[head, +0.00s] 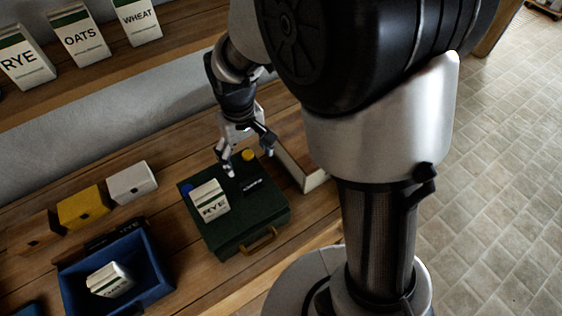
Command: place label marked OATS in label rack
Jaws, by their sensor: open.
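My gripper (248,160) is open and empty, pointing down over the back part of a dark green case (232,238). A small dark label (252,187) with pale lettering is on the case, close below the fingers. Its word is too small to read surely. Whether a fingertip touches anything there, I cannot tell. A dark strip (103,240) behind the blue bin (165,298) may be the label rack, but I cannot tell. A white pack in the bin (110,280) has dark lettering that may read OATS.
A white RYE pack (209,201) is on the green case, beside a blue knob and a yellow knob (249,155). Yellow (83,207) and white (131,183) boxes stand along the wall. RYE, OATS (80,37) and WHEAT packs stand on the shelf above. A pale-edged tray (302,170) lies right.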

